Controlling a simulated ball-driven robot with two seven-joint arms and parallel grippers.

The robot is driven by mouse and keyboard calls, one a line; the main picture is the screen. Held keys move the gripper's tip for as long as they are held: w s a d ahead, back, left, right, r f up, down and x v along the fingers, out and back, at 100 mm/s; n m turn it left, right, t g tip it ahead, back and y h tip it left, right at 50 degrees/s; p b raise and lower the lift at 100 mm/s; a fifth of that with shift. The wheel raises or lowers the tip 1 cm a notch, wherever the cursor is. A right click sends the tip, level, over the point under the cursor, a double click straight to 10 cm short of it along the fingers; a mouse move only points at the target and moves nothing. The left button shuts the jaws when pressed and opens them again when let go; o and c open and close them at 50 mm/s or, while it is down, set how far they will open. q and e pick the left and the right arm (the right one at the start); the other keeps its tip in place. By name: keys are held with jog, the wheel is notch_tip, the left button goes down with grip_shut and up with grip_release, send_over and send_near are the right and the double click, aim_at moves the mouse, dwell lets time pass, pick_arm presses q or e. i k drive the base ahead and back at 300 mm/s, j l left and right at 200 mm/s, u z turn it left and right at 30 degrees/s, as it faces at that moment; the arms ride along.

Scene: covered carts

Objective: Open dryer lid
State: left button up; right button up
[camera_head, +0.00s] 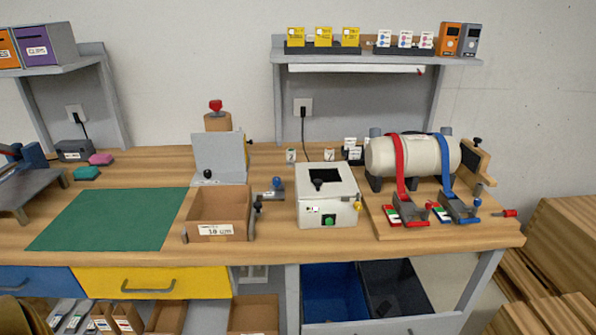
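A white box-shaped unit (345,215) stands on the workbench right of centre; it looks like the dryer, though I cannot read its label. It has a green button on its front and a small yellow part at its right front corner. Its lid (335,175) lies flat on top, looks closed, and carries a black knob (317,180). Neither of my grippers shows in the head view.
An open wooden box (214,230) stands left of the unit, with a grey upright panel (219,158) behind it. A cream tank (420,156) with red and blue straps stands to the right. A green mat (108,218) lies bare on the left.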

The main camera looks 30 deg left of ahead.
aim_at(323, 180)
jog(key=u, duration=0.85)
